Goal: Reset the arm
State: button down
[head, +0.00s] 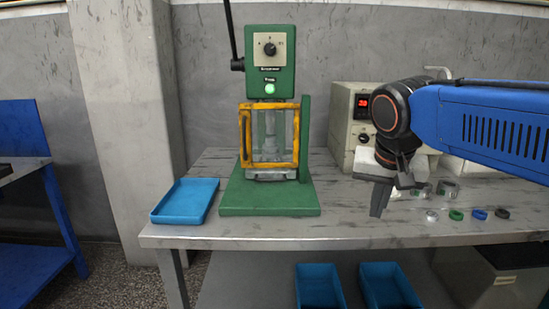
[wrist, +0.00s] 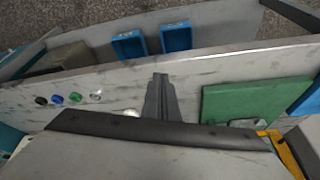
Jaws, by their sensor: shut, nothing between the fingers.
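My gripper (head: 380,198) hangs from my blue arm on the right side of the head view, above the grey table and pointing down. Its fingers are together with nothing between them. In the wrist view the closed fingers (wrist: 160,82) show in the middle, over bare table. The gripper is to the right of the green press (head: 268,190) and left of several small rings. My arm reaches in from the right and hides part of the wall and of the grey box behind it.
A blue tray (head: 186,201) lies left of the press with its yellow guard frame (head: 246,140). A grey box with a red display (head: 352,124) stands behind. Rings, green (head: 456,215) and blue (head: 479,214) among them, lie at right. Two blue bins (head: 320,287) sit below the table.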

jog(key=s+d+f+n, duration=0.2)
jog(key=s+d+f, duration=0.1)
jog(key=s+f, duration=0.4)
jog(key=s+d+f+n+y, duration=0.1)
jog(key=s+d+f, duration=0.2)
jog(key=s+f, duration=0.5)
jog(key=shift+s+d+f+n+t, duration=0.2)
jog(key=shift+f+n+t, duration=0.15)
jog(key=shift+f, duration=0.6)
